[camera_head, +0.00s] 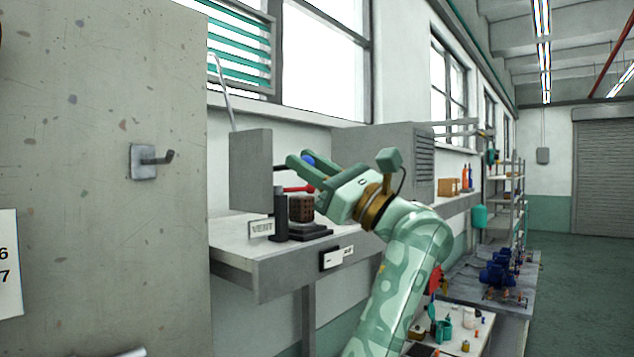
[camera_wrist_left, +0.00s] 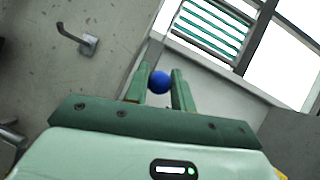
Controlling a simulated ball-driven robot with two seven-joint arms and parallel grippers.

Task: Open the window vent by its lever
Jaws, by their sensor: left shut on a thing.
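The window vent (camera_head: 240,62) is a framed panel of teal slats high at the upper left; it also shows in the left wrist view (camera_wrist_left: 208,30). Bright gaps show between its slats. A thin grey rod (camera_head: 222,92) runs down from it behind a grey panel. A dark post (camera_head: 280,214) with a red lever arm (camera_head: 298,189) stands on the shelf by a VENT sign (camera_head: 262,228). My left gripper (camera_head: 303,161) is shut on a blue ball knob (camera_wrist_left: 159,82), seen between its two fingers. The join between knob and red arm is hidden. My right gripper is not in view.
The upright grey panel (camera_head: 250,170) stands close left of the gripper. A concrete pillar (camera_head: 100,110) with a hook (camera_head: 150,160) fills the left. A grey louvred box (camera_head: 390,150) is behind my left arm. A brown block (camera_head: 301,208) sits by the post.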

